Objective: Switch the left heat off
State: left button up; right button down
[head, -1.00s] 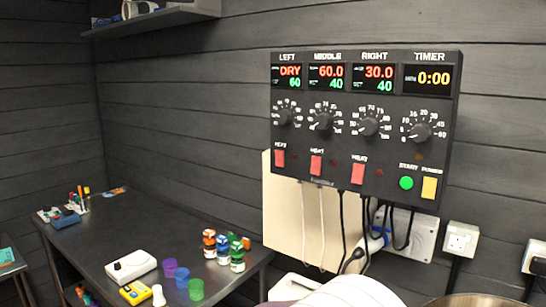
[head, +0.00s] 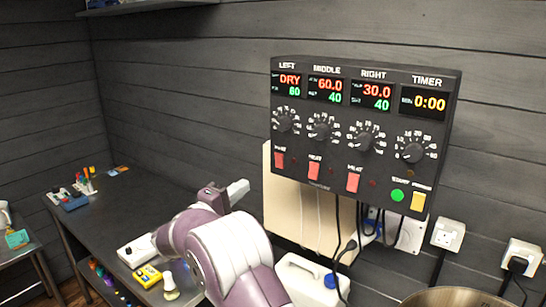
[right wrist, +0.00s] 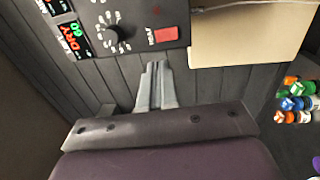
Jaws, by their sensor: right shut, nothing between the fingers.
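The black control panel (head: 362,140) hangs on the dark plank wall. Its left section has a display (head: 288,84) reading DRY in red over 60 in green, a knob (head: 285,121) and a red heat switch (head: 279,160). In the right wrist view the left heat switch (right wrist: 162,36) is just above the fingertips, beside the left knob (right wrist: 115,34). My right gripper (head: 243,186) is shut and empty, left of and below the panel, apart from it in the head view. Its closed fingers (right wrist: 156,70) point toward the panel's lower edge. My left gripper is not in view.
A beige board (head: 283,200) and cables hang under the panel. A white canister (head: 308,282) stands below. The dark bench (head: 130,208) at left holds a white device (head: 137,250) and a yellow one (head: 148,276). Colored bottles (right wrist: 295,103) show in the right wrist view.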

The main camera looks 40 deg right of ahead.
aim_at(280, 157)
jog(key=p+x, duration=0.6)
jog(key=x, duration=0.7)
jog(key=shift+r, duration=0.15)
jog(key=shift+w+d, duration=0.2)
jog(key=shift+d, duration=0.3)
jog(key=shift+d+r+p, duration=0.15)
jog(key=shift+r+p, duration=0.1)
jog(key=shift+p, duration=0.65)
jog(key=shift+f, duration=0.15)
